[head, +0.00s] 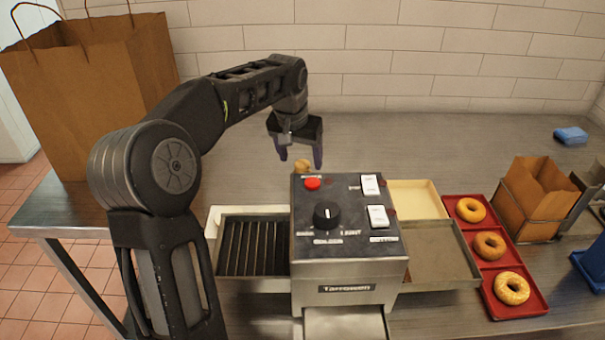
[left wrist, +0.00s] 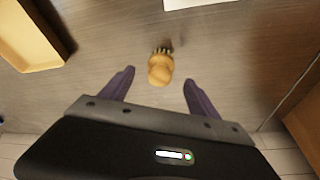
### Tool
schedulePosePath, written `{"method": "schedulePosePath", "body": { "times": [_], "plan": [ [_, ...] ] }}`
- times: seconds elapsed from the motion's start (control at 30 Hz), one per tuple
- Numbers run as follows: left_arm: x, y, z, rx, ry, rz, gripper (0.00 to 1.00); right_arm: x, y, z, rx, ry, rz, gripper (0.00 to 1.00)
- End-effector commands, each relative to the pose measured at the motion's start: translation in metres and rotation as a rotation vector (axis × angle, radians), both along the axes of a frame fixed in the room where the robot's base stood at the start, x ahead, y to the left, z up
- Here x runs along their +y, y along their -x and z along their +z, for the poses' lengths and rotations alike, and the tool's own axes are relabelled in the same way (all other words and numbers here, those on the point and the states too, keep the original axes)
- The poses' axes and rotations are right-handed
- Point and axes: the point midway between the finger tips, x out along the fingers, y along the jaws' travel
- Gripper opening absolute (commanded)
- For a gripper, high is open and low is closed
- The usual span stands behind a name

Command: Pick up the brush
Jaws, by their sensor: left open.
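The brush (left wrist: 160,69) has a rounded tan handle and a dark bristle end. It lies on the metal table behind the machine. In the head view only its tan end (head: 303,165) shows above the machine's back edge. My left gripper (head: 300,160) is open and above the table there. In the left wrist view its two purple fingers (left wrist: 158,85) are apart, with the brush in view ahead between them, untouched. My right gripper is not in view.
The Tarrowen machine (head: 345,240) stands in front of the brush. A cream tray (head: 417,199) lies to its right, beside a red tray (head: 480,205) with several bagels. A paper bag (head: 95,85) stands at left. The table's back is mostly clear.

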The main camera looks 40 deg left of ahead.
Motion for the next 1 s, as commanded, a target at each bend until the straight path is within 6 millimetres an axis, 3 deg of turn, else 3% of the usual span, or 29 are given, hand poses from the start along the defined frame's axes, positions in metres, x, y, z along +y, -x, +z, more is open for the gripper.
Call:
{"method": "schedulePosePath", "body": {
  "times": [0.27, 0.63, 1.0],
  "plan": [
    [0.000, -0.001, -0.003, 0.001, 0.000, 0.000, 0.70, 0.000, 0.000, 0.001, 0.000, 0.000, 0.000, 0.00],
    [0.004, -0.014, -0.046, 0.000, 0.001, 0.000, 0.70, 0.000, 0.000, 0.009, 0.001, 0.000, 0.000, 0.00],
    [0.004, -0.015, -0.049, -0.001, 0.001, 0.000, 0.70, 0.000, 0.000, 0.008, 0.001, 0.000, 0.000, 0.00]
  ]
}}
